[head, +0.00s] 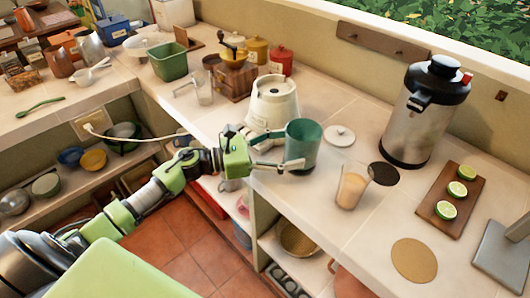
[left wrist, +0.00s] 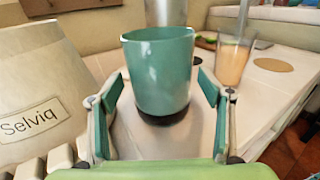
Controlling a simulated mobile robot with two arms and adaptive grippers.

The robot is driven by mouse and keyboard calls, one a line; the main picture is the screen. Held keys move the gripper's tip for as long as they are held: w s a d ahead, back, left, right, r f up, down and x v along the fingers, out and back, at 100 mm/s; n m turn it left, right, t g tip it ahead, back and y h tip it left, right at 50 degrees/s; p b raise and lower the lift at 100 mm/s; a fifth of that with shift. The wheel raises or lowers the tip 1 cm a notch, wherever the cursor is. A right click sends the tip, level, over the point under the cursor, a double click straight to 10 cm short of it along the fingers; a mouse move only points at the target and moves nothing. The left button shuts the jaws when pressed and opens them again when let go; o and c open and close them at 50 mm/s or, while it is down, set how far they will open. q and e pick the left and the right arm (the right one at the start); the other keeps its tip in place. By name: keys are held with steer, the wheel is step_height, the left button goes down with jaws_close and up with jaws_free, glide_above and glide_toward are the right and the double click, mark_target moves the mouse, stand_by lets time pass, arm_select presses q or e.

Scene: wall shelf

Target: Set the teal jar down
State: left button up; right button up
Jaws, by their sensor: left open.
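The teal jar (head: 304,142) stands upright on the tiled counter near its front edge, open at the top. My left gripper (head: 281,150) reaches in from the left with its fingers spread on either side of the jar. In the left wrist view the jar (left wrist: 160,72) sits between the open fingers, with visible gaps on both sides. A white round lid (head: 340,135) lies on the counter behind the jar. My right gripper is not in view.
A cream appliance (head: 273,105) stands close left of the jar. A glass of orange drink (head: 352,187), a dark disc (head: 383,173), a cork mat (head: 414,260), a steel urn (head: 427,110) and a board of limes (head: 452,203) are to the right. Shelves lie below the counter.

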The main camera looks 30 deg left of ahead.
arm_select(q)
steer(key=b+v, duration=0.2)
steer(key=v, duration=0.6)
steer(key=shift+f, duration=0.1)
steer(key=shift+s+a, duration=0.4)
steer(key=shift+a, duration=0.1)
